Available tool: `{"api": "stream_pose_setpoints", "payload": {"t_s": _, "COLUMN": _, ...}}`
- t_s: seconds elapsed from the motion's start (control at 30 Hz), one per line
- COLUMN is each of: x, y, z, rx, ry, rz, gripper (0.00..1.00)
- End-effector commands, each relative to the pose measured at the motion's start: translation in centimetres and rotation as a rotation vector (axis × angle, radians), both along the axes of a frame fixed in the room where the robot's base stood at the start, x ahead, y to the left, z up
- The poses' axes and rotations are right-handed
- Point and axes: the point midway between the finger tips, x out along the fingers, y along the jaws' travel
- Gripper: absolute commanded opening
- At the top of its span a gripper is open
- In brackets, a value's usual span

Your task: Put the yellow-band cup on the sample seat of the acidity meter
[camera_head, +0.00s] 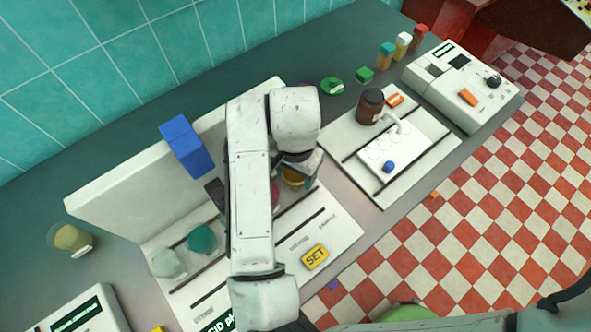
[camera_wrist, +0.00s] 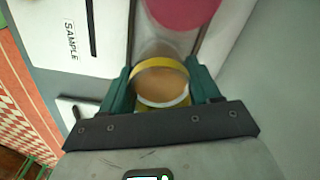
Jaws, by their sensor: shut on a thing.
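In the wrist view, the yellow-band cup (camera_wrist: 161,84) sits between the two dark green fingers of my gripper (camera_wrist: 161,92), which is shut on it. Tan contents show inside the cup's rim. My arm hides the fingers there. A "SAMPLE" label (camera_wrist: 70,41) is on a white surface at the upper left of the wrist view. An "ACID pH" sign (camera_head: 219,321) shows at the bottom of the head view. I cannot make out the sample seat.
A pink-red round thing (camera_wrist: 185,8) is close beyond the cup. Teal (camera_head: 202,239) and pale green (camera_head: 168,262) round things stand on the board's left. A white upright panel (camera_head: 130,185) with a blue block (camera_head: 187,146) stands behind. A brown jar (camera_head: 370,106) stands to the right.

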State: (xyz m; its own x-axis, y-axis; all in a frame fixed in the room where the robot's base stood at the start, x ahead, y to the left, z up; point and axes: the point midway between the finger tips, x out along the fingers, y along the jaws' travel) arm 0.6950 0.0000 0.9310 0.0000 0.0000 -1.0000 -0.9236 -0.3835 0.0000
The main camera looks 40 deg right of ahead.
Motion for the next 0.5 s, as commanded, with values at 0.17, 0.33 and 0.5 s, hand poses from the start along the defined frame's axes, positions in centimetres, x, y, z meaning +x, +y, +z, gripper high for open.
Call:
{"api": "stream_pose_setpoints", "payload": {"t_s": 0.17, "x": 0.0, "y": 0.0, "z": -0.06, "rx": 0.0, "ry": 0.0, "rz": 0.0, "gripper": 0.77}}
{"api": "stream_pose_setpoints", "payload": {"t_s": 0.33, "x": 0.0, "y": 0.0, "z": -0.05, "rx": 0.0, "ry": 0.0, "rz": 0.0, "gripper": 0.87}}
{"api": "stream_pose_setpoints", "payload": {"t_s": 0.5, "x": 0.0, "y": 0.0, "z": 0.02, "rx": 0.0, "ry": 0.0, "rz": 0.0, "gripper": 0.87}}
